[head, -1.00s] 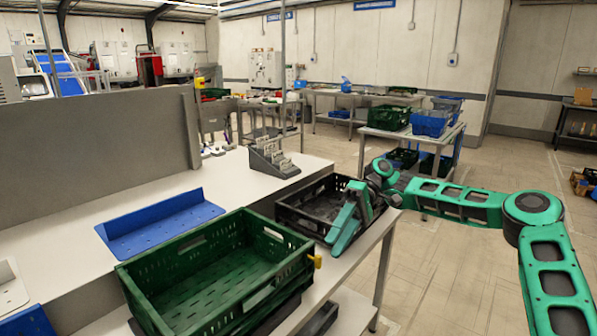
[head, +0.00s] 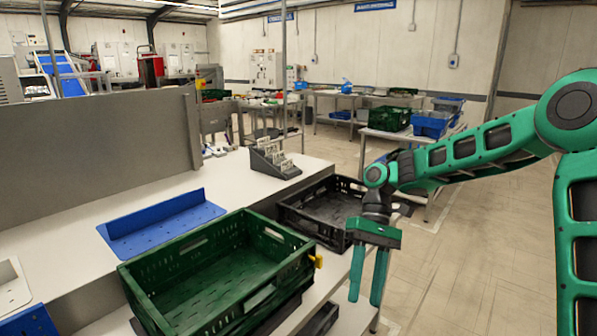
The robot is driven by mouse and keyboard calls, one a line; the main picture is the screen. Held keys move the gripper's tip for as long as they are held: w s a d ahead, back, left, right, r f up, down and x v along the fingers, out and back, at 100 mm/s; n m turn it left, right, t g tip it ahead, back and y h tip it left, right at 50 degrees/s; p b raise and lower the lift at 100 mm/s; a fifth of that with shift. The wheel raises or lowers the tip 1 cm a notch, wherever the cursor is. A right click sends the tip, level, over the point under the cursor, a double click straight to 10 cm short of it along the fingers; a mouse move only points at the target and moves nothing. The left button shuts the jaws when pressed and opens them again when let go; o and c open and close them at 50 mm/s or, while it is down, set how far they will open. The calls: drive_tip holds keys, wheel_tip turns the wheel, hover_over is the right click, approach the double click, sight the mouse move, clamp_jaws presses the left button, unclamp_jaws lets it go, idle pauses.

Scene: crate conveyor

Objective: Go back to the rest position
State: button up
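My gripper (head: 367,276) hangs pointing down in front of the table's right edge, to the right of the green crate and just in front of the black crate. Its two green fingers are apart with nothing between them. My arm comes in from the right side of the head view. The black crate (head: 293,224) stands on the table and looks empty; its right end is partly hidden behind my gripper and wrist. The green crate (head: 152,268) stands at the near edge of the table and is empty.
A blue angled tray (head: 160,227) and a grey holder with cards (head: 271,165) lie on the white table (head: 215,184). A grey panel (head: 90,155) stands behind. A farther table carries a green crate (head: 390,118) and a blue crate (head: 431,125). The floor at right is clear.

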drive_tip(key=s+d+r+m+t+h, duration=0.2)
drive_tip(key=s+d+m+t, duration=0.5)
drive_tip(key=s+d, duration=1.6)
drive_tip(key=d+r+m, duration=0.1)
drive_tip(key=d+m, duration=0.2)
drive_tip(key=shift+r+t, duration=0.2)
drive_tip(key=shift+t, duration=0.2)
drive_tip(key=shift+s, duration=0.1)
drive_tip(key=shift+c, duration=0.6)
